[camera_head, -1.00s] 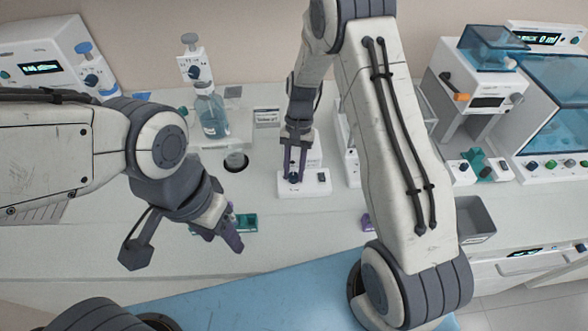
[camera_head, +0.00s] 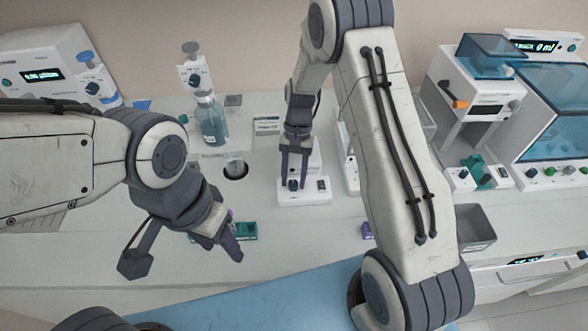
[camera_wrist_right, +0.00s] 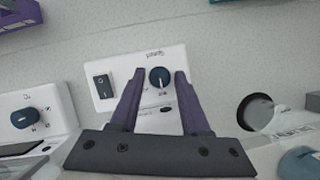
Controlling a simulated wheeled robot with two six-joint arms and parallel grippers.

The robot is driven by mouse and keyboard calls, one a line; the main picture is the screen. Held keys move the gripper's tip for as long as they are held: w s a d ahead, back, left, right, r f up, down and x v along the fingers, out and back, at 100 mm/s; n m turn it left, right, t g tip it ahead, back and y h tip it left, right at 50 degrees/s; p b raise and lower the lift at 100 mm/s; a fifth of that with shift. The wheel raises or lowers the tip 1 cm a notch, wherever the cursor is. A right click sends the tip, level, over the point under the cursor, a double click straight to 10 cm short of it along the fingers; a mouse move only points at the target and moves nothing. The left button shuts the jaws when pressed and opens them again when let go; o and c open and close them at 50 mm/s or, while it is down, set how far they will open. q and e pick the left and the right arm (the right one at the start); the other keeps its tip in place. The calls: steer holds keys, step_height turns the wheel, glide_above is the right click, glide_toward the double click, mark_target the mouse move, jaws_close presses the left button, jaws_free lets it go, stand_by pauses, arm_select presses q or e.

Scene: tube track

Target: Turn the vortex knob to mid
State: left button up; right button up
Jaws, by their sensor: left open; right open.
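The vortex mixer (camera_head: 318,191) is a small white unit on the bench with a dark blue knob (camera_head: 293,185) and a black rocker switch (camera_head: 320,185) on its front. In the right wrist view the knob (camera_wrist_right: 159,77) sits between the two purple fingers of my right gripper (camera_wrist_right: 160,82). A gap shows on both sides of the knob, so the fingers are apart from it. The right gripper (camera_head: 293,178) is open. My left gripper (camera_head: 228,245) hangs over the front of the bench, away from the mixer; its fingers partly overlap in view.
A blue bottle with a dispenser (camera_head: 212,122) stands behind left, near a round hole (camera_head: 236,170) in the bench. Teal (camera_head: 245,231) and purple (camera_head: 367,230) pieces lie near the front. A grey bin (camera_head: 475,230) is at the right.

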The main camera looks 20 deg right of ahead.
steer(key=b+v, duration=0.2)
steer(key=v, duration=0.8)
steer(key=shift+r, duration=0.15)
